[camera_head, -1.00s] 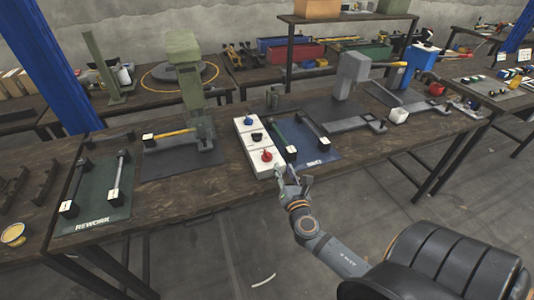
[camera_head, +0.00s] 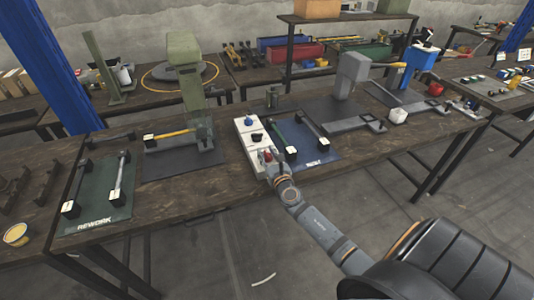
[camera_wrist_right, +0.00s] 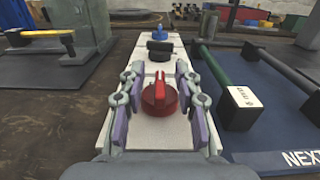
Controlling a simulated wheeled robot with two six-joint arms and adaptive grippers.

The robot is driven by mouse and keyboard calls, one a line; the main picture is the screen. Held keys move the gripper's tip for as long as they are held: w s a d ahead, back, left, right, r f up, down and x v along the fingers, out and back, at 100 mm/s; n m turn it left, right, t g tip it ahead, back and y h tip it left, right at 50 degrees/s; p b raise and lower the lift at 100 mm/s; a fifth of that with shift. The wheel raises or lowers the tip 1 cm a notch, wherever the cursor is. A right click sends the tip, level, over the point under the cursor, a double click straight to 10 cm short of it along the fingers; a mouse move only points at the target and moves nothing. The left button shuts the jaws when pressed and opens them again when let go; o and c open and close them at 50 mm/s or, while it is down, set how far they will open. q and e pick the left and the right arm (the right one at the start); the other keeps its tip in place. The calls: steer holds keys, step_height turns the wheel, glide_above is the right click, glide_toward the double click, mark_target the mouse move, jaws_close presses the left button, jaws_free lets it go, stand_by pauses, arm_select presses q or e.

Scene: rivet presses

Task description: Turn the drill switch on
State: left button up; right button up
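A white switch box (camera_head: 242,127) lies on the workbench with a row of three knobs: blue (camera_head: 249,119) at the far end, black (camera_head: 257,137) in the middle, and red (camera_head: 267,155) at the near end. I cannot tell from any label which is the drill switch. In the right wrist view the red knob (camera_wrist_right: 160,96) has a raised grip bar that points roughly away from me. My right gripper (camera_wrist_right: 160,108) is open, with one finger on each side of the red knob and gaps visible between. It also shows in the head view (camera_head: 272,164). My left gripper is out of view.
A green press (camera_head: 185,75) and a yellow-handled tool (camera_head: 176,134) are on the left. The green REWORK mat (camera_head: 120,205) is further left. A grey press (camera_head: 352,75) stands right.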

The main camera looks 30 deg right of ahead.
jaws_close()
